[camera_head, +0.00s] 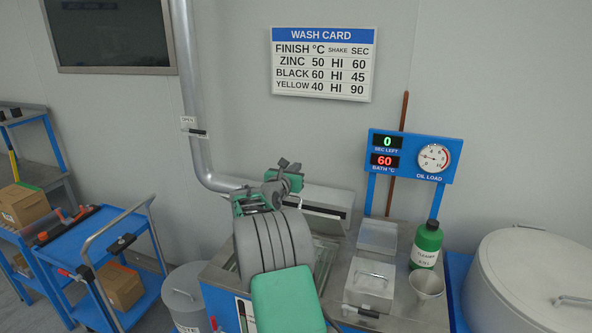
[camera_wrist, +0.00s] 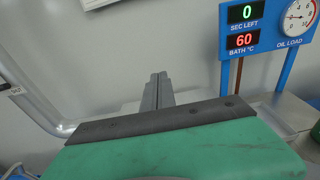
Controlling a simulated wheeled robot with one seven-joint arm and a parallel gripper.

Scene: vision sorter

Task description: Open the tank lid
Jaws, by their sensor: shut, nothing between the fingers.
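My gripper (camera_head: 288,166) is shut and empty, raised in front of the wall above the steel wash bench. In the wrist view its fingers (camera_wrist: 157,90) are pressed together and point toward the wall, touching nothing. I cannot tell for sure which cover is the tank lid. A pale, long cover with a dark front edge (camera_head: 318,211) lies behind my arm, partly hidden by it. A small steel lid with a bar handle (camera_head: 370,276) sits closed on the bench to the right of my arm. A large round pale lid with a handle (camera_head: 540,275) covers a drum at the far right.
A blue display panel (camera_head: 414,156) reads 0 seconds and 60 °C. A green bottle (camera_head: 426,245) and a steel cup (camera_head: 427,286) stand on the bench. A pipe (camera_head: 195,100) runs down the wall at left. A blue cart (camera_head: 95,255) and a grey bin (camera_head: 186,297) are left.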

